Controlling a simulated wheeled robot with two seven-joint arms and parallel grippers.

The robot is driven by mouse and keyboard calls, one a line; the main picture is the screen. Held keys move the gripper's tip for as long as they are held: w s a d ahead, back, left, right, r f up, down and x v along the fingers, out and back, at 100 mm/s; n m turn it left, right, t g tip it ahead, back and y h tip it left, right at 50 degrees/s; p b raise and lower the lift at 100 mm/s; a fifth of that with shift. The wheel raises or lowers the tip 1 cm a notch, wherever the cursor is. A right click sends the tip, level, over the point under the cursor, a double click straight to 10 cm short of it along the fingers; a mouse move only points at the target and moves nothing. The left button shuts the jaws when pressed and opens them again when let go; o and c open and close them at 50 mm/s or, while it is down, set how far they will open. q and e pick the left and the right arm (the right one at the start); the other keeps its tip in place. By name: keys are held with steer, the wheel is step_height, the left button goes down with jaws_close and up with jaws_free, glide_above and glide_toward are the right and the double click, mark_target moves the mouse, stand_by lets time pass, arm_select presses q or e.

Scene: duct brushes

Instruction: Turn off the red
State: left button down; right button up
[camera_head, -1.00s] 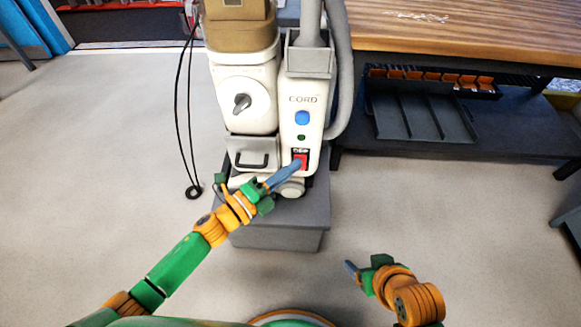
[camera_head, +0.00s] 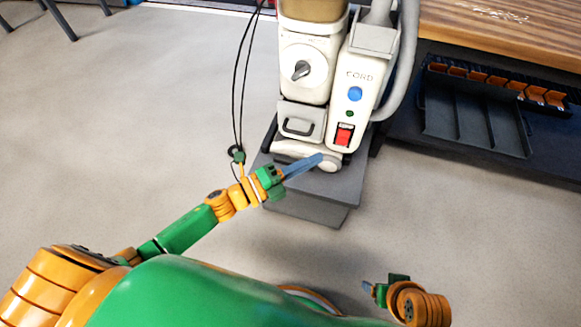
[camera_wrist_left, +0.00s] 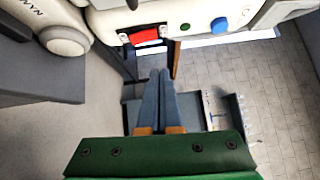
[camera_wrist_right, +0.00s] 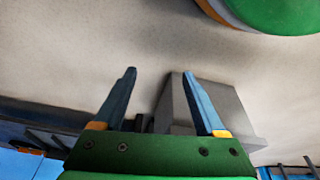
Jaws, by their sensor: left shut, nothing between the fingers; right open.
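The red switch (camera_head: 344,135) is on the lower front of the white machine (camera_head: 362,75), below a small green light and a blue round button (camera_head: 355,94). In the left wrist view the red switch (camera_wrist_left: 145,36) shows above the fingertips. My left gripper (camera_head: 320,158) is shut and empty. Its fingertips are in front of the machine's foot, below and to the left of the switch, apart from the switch. My right gripper (camera_wrist_right: 160,75) is open and empty, low in front of the grey plinth; in the head view it shows at the lower right.
The machine stands on a grey plinth (camera_head: 310,205). It has a grey dial (camera_head: 301,70), a drawer with a handle (camera_head: 298,125) and a grey hose at its right. A black cord hangs at its left. A wooden table (camera_head: 500,30) stands right. Floor in front is clear.

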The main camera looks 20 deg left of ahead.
arm_select(q)
steer(key=v, duration=0.3)
steer(key=r+v, duration=0.1)
steer(key=shift+s+a+f+p, duration=0.1)
steer(key=shift+s+a+p, duration=0.2)
steer(key=shift+s+p, duration=0.05)
arm_select(e)
step_height(320, 180, down, 2)
steer(key=shift+f, duration=0.15)
